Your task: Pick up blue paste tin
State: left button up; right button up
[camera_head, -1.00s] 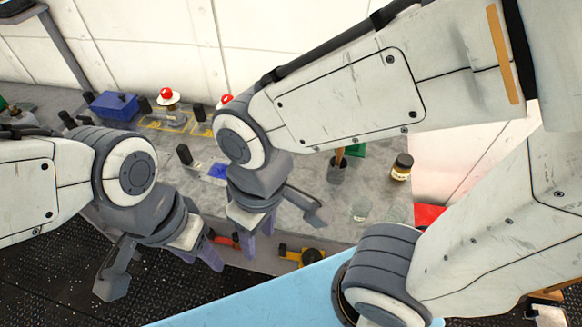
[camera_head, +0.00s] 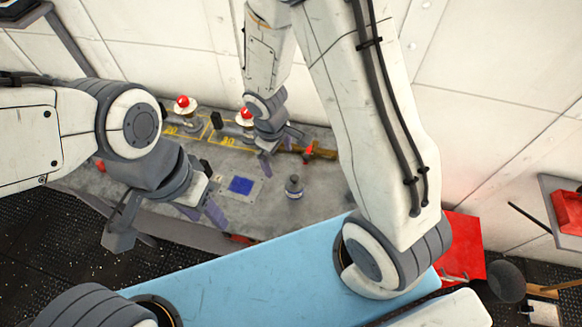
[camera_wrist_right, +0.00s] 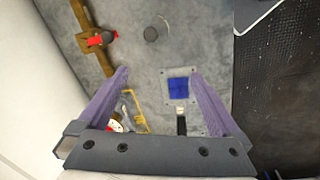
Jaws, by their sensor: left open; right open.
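I cannot make out a blue paste tin for certain in either view. A flat-looking blue square (camera_head: 241,185) lies on a pale plate on the grey bench; it also shows in the right wrist view (camera_wrist_right: 178,88). My right gripper (camera_head: 280,158) is open and empty, above the bench behind the blue square and to its right. My left gripper (camera_head: 203,213) is open and empty near the bench's front edge, left of the square.
Red-topped lamps (camera_head: 183,104) stand near yellow markings at the back. A red box (camera_head: 463,248) is at right.

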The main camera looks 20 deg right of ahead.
pick_arm(q)
notch_tip(320, 180, up, 5)
jog(key=p, duration=0.3)
pick_arm(e)
send_over(293, 176)
jog(key=shift+g+y, duration=0.3)
jog(key=shift+y, duration=0.1)
notch_tip(293, 176, down, 6)
jog(key=shift+f, duration=0.25)
jog(key=shift+s+f+n, duration=0.1)
jog(key=shift+f+n, duration=0.2)
jog(key=shift+f, duration=0.1)
notch_tip(293, 176, down, 5)
jog(key=b, duration=0.5)
jog(key=shift+f, duration=0.2)
notch_tip(293, 176, down, 5)
jog(key=b, duration=0.6)
jog(key=shift+s+d+f, duration=0.1)
jog(key=shift+s, duration=0.05)
pick_arm(q)
notch_tip(293, 176, down, 11)
jog(key=shift+s+f, duration=0.1)
pick_arm(e)
jog(key=shift+c, duration=0.3)
jog(key=c, duration=1.5)
jog(key=shift+o, duration=0.2)
